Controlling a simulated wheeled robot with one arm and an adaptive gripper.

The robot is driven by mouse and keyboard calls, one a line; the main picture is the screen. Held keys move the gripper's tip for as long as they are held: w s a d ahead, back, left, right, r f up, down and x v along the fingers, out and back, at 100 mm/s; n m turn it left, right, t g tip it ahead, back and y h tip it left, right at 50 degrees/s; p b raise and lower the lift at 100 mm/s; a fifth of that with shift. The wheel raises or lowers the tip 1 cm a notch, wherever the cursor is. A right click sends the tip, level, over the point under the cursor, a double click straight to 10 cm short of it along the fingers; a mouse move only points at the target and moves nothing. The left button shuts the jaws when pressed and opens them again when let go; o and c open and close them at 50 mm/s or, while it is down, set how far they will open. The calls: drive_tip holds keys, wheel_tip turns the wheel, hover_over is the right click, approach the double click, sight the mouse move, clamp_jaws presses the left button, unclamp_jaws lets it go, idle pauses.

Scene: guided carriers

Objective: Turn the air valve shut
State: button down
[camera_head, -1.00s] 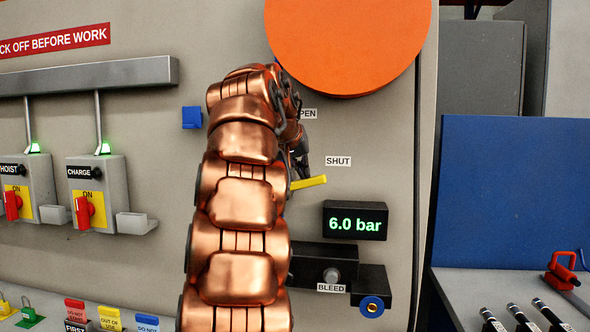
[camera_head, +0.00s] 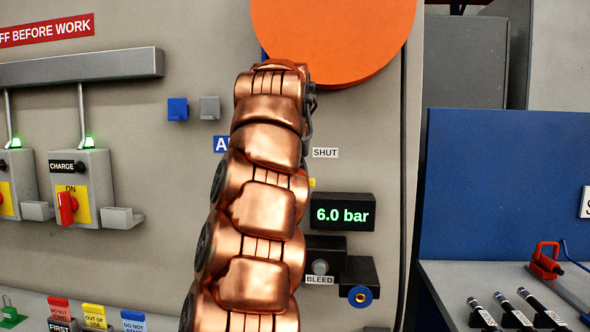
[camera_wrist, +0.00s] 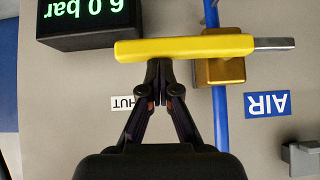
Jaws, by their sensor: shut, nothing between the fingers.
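The yellow valve lever (camera_wrist: 185,47) lies about level across the wrist view, which is upside down. It sits on a brass valve body (camera_wrist: 219,72) on a blue pipe (camera_wrist: 221,112). My gripper (camera_wrist: 159,82) is shut and empty, its tips at the lever's edge; I cannot tell if they touch. In the head view only the lever's yellow tip (camera_head: 312,182) shows beside my arm, below the SHUT label (camera_head: 325,153). The pressure display (camera_head: 342,214) reads 6.0 bar.
A BLEED block (camera_head: 325,250) sits below the display. The big orange disc (camera_head: 335,35) is above. Left are the CHARGE switch box (camera_head: 80,180) at ON and small blue (camera_head: 177,109) and grey blocks (camera_head: 209,108). A side bench with tools is at right.

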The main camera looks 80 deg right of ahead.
drive_tip(key=w+d+r+p+v, duration=0.1)
drive_tip(key=p+v, duration=0.4)
drive_tip(key=v, duration=0.7)
drive_tip(key=shift+s+d+r+p, duration=0.25)
drive_tip(key=shift+s+r+p, duration=0.1)
drive_tip(key=shift+r, duration=0.5)
